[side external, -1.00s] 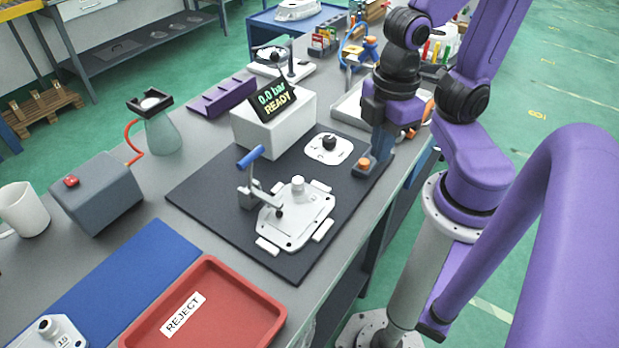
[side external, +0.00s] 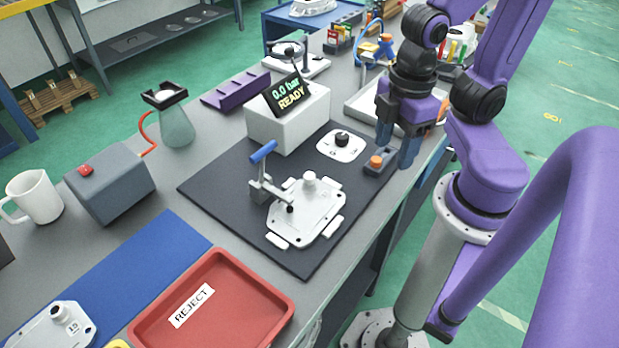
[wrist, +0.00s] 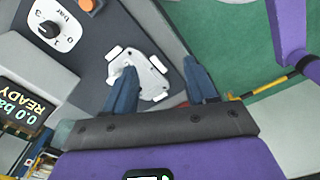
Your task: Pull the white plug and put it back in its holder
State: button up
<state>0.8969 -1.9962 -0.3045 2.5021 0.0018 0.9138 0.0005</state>
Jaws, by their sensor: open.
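The white plug (side external: 309,178) stands upright on the white casting (side external: 325,205), which lies on the dark mat. A clamp with a blue handle (side external: 263,152) stands at the casting's left edge. My gripper (side external: 397,150) is open and empty, fingers pointing down, behind and to the right of the casting, beside the block with the orange button. In the wrist view, the casting (wrist: 152,77) shows between and behind the open fingers of my gripper (wrist: 160,65); the left finger covers part of it. I cannot make out the plug there or tell which item is its holder.
A block with an orange button (side external: 376,161) is close to my fingers. A black dial knob (side external: 341,138) and a display box reading 0.0 bar READY (side external: 285,118) stand behind the casting. A red REJECT tray (side external: 212,310) is in front. The mat's right side is mostly clear.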

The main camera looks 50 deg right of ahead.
jog(key=n, duration=0.8)
send_over(309, 176)
jog(key=f, duration=0.9)
jog(key=shift+s+f, duration=0.1)
jog(key=shift+s, duration=0.25)
jog(key=shift+w+d+f, duration=0.1)
jog(key=shift+w+f, duration=0.05)
jog(key=shift+f, duration=0.75)
jog(key=shift+w+f, duration=0.15)
jog(key=shift+f, duration=1.6)
grip_shut()
